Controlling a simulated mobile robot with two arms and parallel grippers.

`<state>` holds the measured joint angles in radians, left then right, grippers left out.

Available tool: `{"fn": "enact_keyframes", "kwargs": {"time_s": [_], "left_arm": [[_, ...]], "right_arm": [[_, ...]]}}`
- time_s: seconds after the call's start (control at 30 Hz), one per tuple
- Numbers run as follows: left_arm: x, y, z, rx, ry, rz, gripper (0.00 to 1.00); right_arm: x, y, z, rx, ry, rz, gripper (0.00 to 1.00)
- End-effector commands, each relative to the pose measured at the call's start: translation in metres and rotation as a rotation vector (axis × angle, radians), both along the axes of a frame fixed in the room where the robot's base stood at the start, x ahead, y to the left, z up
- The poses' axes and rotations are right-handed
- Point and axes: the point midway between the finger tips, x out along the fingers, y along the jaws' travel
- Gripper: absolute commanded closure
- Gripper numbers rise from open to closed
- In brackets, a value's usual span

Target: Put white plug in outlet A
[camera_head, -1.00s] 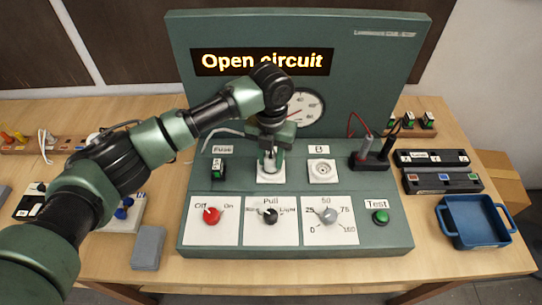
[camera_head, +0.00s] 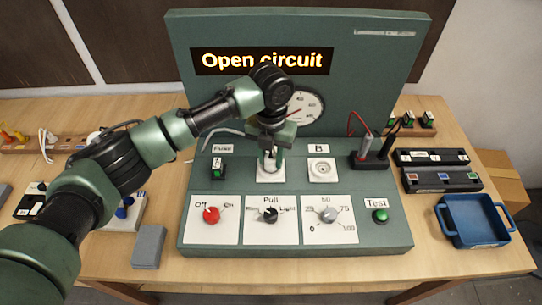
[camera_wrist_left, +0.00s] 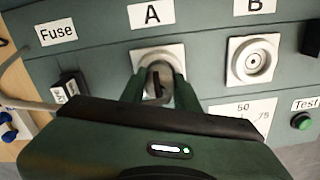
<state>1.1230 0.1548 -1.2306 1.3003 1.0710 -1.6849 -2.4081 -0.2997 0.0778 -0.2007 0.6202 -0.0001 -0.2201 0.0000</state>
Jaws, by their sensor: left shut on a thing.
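My left gripper (camera_head: 269,158) points down at outlet A, the left of the two white sockets on the green panel. Its fingers are shut on the white plug (camera_wrist_left: 159,76), which is mostly hidden between them. Outlet A (camera_wrist_left: 150,54) shows as a pale square plate around the fingertips, below its "A" label. The plug is at the outlet's face; I cannot tell how deep it sits. Outlet B (camera_head: 322,170) is empty, to the right. The white cord (camera_head: 220,131) runs off to the left behind my arm. My right gripper is not in view.
The display (camera_head: 262,61) reads "Open circuit". The fuse (camera_head: 218,168) stands left of outlet A. A red knob (camera_head: 211,215), more knobs and a green Test button (camera_head: 380,215) lie in front. Probes in a black holder (camera_head: 370,160) and a blue tray (camera_head: 475,222) are to the right.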

Motion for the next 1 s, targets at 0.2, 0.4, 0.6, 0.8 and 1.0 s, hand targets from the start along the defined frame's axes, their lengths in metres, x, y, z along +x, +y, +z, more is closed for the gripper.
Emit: {"fn": "enact_keyframes", "kwargs": {"time_s": [0.2, 0.4, 0.6, 0.8, 1.0], "left_arm": [[-0.0002, -0.0002, -0.0031, 0.0, 0.0, 0.0, 1.0], [-0.0002, -0.0002, -0.0055, 0.0, 0.0, 0.0, 1.0], [-0.0002, -0.0002, -0.0078, 0.0, 0.0, -0.001, 1.0], [-0.0002, -0.0002, -0.0087, 0.0, 0.0, -0.001, 0.44], [-0.0002, -0.0002, -0.0086, 0.0, 0.0, -0.001, 0.44]], "right_arm": [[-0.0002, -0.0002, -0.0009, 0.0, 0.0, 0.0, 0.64], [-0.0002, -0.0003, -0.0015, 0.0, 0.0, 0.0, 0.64], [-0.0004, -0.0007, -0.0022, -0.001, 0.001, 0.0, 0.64], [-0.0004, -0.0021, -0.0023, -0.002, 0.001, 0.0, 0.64], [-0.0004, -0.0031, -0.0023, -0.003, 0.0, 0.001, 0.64]]}}
